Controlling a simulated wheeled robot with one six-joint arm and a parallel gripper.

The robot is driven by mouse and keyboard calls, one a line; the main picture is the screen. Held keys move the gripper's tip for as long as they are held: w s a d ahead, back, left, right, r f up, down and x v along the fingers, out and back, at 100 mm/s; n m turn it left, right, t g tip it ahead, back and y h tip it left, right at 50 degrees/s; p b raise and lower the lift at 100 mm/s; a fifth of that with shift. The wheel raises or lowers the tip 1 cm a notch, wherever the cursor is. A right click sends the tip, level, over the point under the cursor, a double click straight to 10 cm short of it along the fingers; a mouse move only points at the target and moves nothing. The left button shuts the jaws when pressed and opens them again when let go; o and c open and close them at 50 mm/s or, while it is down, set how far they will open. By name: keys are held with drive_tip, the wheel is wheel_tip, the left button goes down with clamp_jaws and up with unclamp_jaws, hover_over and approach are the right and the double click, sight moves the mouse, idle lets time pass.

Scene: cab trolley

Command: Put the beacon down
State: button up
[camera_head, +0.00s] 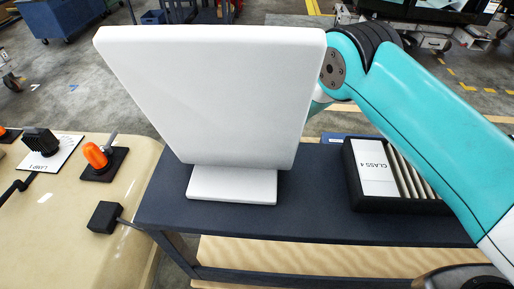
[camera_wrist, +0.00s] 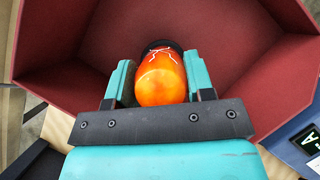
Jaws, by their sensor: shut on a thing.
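An orange beacon (camera_wrist: 161,82) with pale crack lines and a dark base shows in the wrist view. My gripper (camera_wrist: 160,72) is shut on it, one teal finger on each side. Behind and around them are the walls of a dark red bin (camera_wrist: 68,45). I cannot tell whether the beacon touches the bin. In the head view my gripper and this beacon are hidden behind a white panel (camera_head: 215,95) standing on the dark trolley (camera_head: 310,215). Another orange beacon (camera_head: 96,155) stands on a black plate on the cream cab roof (camera_head: 60,225).
A black box of cards marked "CLASS 4" (camera_head: 375,170) stands on the trolley's right, beneath my arm. On the roof are a black connector on a "LAMP 1" plate (camera_head: 50,155) and a small black block (camera_head: 104,216). A blue bin (camera_head: 62,15) stands far left.

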drive_tip(key=shift+f+b, duration=0.3)
drive_tip(key=shift+f, duration=0.05)
drive_tip(key=o, duration=1.3)
drive_tip(key=shift+r, duration=0.1)
drive_tip(key=shift+r+p, duration=0.6)
drive_tip(key=shift+p, duration=0.2)
drive_tip(key=b+v, duration=0.4)
drive_tip(key=v, duration=0.8)
